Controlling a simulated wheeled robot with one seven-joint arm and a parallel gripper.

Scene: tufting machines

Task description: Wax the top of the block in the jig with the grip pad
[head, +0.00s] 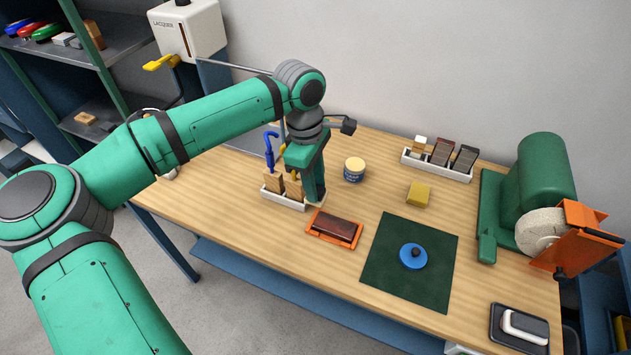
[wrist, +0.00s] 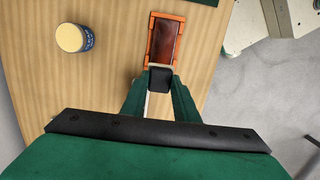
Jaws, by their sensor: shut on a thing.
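A dark red-brown block (head: 334,227) lies flat in an orange jig (head: 314,233) on the bench; the block (wrist: 166,42) and jig (wrist: 151,38) also show at the top of the wrist view. My gripper (head: 315,197) is at the white tray, behind and left of the jig. In the wrist view it is shut on a small black thing (wrist: 160,79), just short of the jig in the picture; I cannot tell whether this is the grip pad. A wax tin (head: 354,170) stands open-looking with a pale yellow top.
The white tray (head: 283,200) holds wooden blocks with blue and yellow hooked tops beside my gripper. A yellow block (head: 418,194), a rack of small blocks (head: 437,172) and a green grinder (head: 543,180) stand farther right. The green mat (head: 385,275) lies right of the jig.

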